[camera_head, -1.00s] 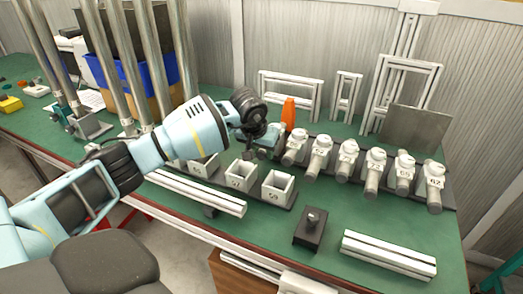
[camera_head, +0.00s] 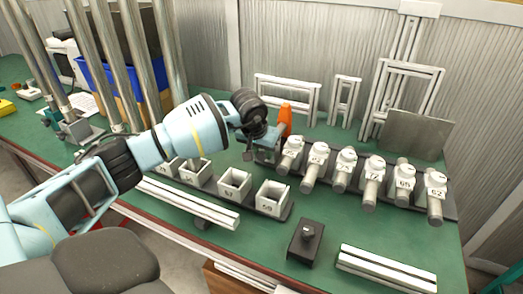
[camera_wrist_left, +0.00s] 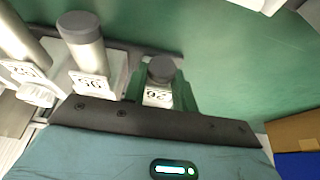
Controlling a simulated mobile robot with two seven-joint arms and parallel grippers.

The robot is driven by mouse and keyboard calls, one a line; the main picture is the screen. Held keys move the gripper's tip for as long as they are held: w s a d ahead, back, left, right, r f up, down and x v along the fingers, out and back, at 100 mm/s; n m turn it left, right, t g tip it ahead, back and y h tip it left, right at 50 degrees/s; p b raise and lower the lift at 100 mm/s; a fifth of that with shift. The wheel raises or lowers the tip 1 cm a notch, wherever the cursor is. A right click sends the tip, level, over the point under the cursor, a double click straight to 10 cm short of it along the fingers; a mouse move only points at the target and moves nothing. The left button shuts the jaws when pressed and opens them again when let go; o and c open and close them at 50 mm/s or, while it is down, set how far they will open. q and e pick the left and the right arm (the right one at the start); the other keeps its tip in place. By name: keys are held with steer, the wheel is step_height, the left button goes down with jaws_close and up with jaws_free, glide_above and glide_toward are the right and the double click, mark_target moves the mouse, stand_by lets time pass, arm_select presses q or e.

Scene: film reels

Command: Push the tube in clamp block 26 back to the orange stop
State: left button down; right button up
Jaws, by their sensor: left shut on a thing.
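The tube (camera_wrist_left: 160,68) in clamp block 26 (camera_wrist_left: 157,97) shows its dark end cap in the left wrist view, close to the block's number label. My left gripper (camera_wrist_left: 160,88) has its green fingers on either side of the cap and label and is shut on this tube. In the head view my left gripper (camera_head: 265,143) is at the left end of the clamp row and hides most of this block and tube. The orange stop (camera_head: 285,118) stands upright just behind it. I cannot see whether the tube touches the stop. My right gripper is not in view.
Several other clamp blocks with tubes (camera_head: 344,172) run to the right, the nearest close beside my gripper. Open square boxes (camera_head: 271,195) stand in front. A black block (camera_head: 305,243) and white rails (camera_head: 386,270) lie nearer the front edge. White frames (camera_head: 287,97) stand behind.

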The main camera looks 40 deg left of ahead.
arm_select(q)
steer(key=shift+r, duration=0.1)
steer(key=c, duration=1.1)
jaws_free()
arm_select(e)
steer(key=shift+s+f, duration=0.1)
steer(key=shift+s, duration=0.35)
arm_select(q)
steer(key=v, duration=0.7)
steer(key=shift+s+r, duration=0.25)
steer(key=shift+r, duration=0.1)
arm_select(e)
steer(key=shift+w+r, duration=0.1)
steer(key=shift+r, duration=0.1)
